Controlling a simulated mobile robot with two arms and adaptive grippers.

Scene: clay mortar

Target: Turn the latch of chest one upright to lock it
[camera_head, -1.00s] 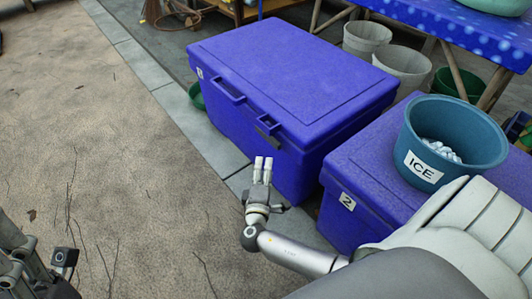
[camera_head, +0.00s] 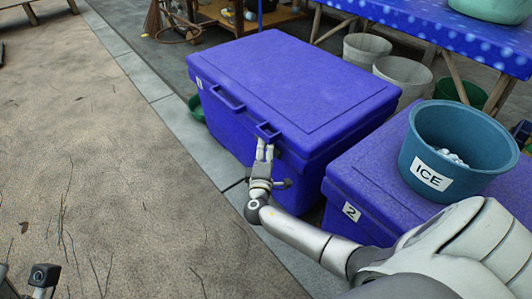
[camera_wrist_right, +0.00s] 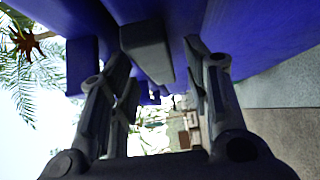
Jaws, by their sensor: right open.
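Chest one (camera_head: 290,85) is a closed blue chest with a small "1" label at its left corner. Its latch shows in the right wrist view as a dark grey block (camera_wrist_right: 147,50) on the blue front, between the two fingers. I cannot tell whether they touch it. In the head view the latch is mostly hidden by my right gripper (camera_head: 265,150), which is at the chest's front, just below a blue lid catch (camera_head: 268,131). My right gripper (camera_wrist_right: 160,75) is open. Of my left arm only a small piece shows at the lower left; its fingers are out of view.
Chest two (camera_head: 360,165) stands close on the right, with a teal ICE bucket (camera_head: 455,190) on its lid. Pale buckets (camera_head: 403,72) and a blue-clothed table (camera_head: 440,38) are behind.

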